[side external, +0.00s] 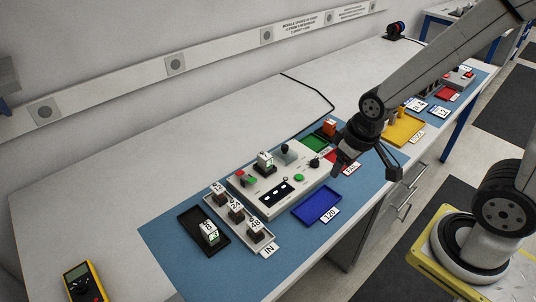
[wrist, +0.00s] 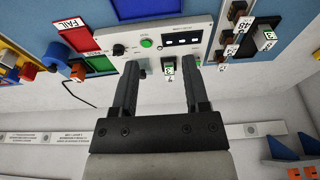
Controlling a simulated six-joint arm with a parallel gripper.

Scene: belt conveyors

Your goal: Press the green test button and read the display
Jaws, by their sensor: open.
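The green test button (side external: 299,178) sits on the top of a pale grey test box (side external: 322,174). A dark display (side external: 274,193) lies left of it with a few small white marks, too small to read. In the wrist view the button (wrist: 146,43) and the display (wrist: 182,40) are both clear of my fingers. A white-topped module (side external: 265,161) stands upright in the box's socket. My gripper (side external: 367,161) is open and empty, to the right of the box and apart from the button. It also shows in the wrist view (wrist: 162,68).
A black knob (side external: 314,162) and a dark lever (side external: 284,148) rise from the box. A blue tray (side external: 317,206) lies in front, a red tray (side external: 335,159) and green tray (side external: 313,143) to the right. An IN rack (side external: 259,237) holds several modules at left.

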